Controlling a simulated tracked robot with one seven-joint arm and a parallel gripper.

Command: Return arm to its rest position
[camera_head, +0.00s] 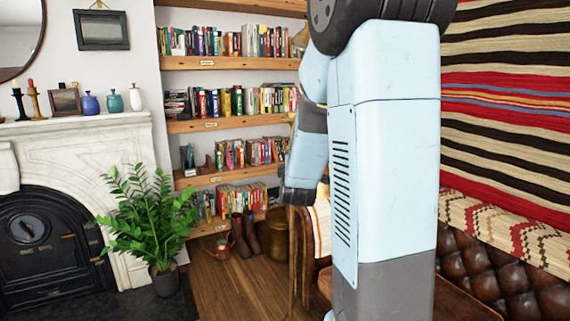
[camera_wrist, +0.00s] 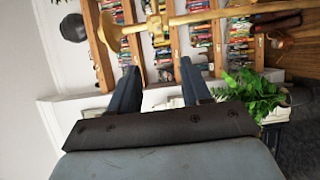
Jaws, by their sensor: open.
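My arm stands large in the head view, right of centre, with its light blue column hiding part of the room. My gripper (camera_wrist: 160,80) shows in the wrist view with its two dark fingers spread apart and nothing between them. In the head view a dark end part of the arm (camera_head: 298,190) hangs down in front of the bookshelves; its fingers cannot be made out there. The wrist view is turned sideways. A brass-coloured pole with a flared end (camera_wrist: 118,32) crosses it just beyond the fingertips, and no contact shows.
Bookshelves (camera_head: 215,126) fill the back wall. A potted plant (camera_head: 150,222) stands by the marble fireplace (camera_head: 80,150) at left. A brown leather sofa (camera_head: 500,270) is at right under a striped hanging (camera_head: 505,100). Wooden floor (camera_head: 232,285) is clear in front of the boots (camera_head: 246,237).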

